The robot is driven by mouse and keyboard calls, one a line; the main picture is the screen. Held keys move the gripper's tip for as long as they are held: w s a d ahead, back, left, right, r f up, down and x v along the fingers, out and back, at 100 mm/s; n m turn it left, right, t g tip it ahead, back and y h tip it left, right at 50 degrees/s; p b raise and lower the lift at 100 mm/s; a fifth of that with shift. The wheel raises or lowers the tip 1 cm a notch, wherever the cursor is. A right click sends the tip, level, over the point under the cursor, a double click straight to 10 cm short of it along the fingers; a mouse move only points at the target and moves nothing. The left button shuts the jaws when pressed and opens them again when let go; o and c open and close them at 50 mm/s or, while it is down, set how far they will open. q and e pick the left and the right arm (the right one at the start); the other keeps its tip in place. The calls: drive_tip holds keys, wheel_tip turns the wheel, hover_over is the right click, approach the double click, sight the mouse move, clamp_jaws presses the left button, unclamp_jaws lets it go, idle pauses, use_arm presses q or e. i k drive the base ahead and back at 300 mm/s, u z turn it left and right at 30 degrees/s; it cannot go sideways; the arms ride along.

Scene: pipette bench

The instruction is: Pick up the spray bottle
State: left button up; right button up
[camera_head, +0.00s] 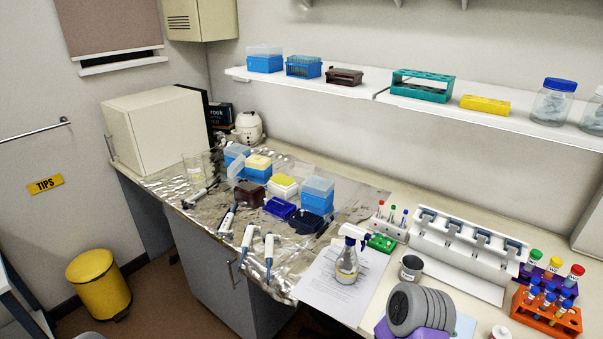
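The spray bottle (347,262) stands upright on a printed paper sheet (326,283) near the front of the bench. It has a clear body with a label and a white and dark spray head turned to the left. Nothing holds it. Neither of my grippers shows in the head view.
Pipettes (247,243) lie to the left on foil. A white pipette stand (461,248) is behind right.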

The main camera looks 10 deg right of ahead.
sight(348, 264)
drive_tip(key=z, duration=1.1)
